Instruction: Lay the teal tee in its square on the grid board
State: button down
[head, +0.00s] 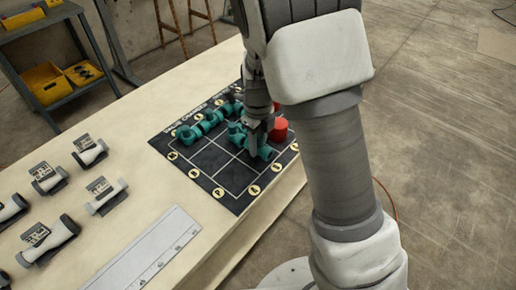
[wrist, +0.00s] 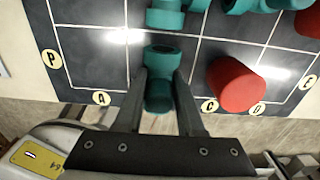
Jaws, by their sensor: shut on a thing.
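My gripper (head: 257,133) is low over the grid board (head: 212,158), its far half partly hidden by my arm. In the wrist view, my gripper (wrist: 160,74) has its two fingers shut on a teal fitting (wrist: 159,96), seen as a short tube with a round end. It appears to be the teal tee, though its side branch is not clear. The held piece is near the lettered edge of the board (wrist: 92,58), left of a red cylinder (wrist: 236,84). I cannot tell whether it touches the board.
Other teal fittings (head: 211,120) lie on the board, and they also line the top of the wrist view (wrist: 165,17). The red cylinder (head: 280,130) is close to the gripper. Near squares are bare.

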jog(key=shift+f, duration=0.7)
jog(key=shift+f, duration=0.1)
jog(key=c, duration=0.5)
grip_release()
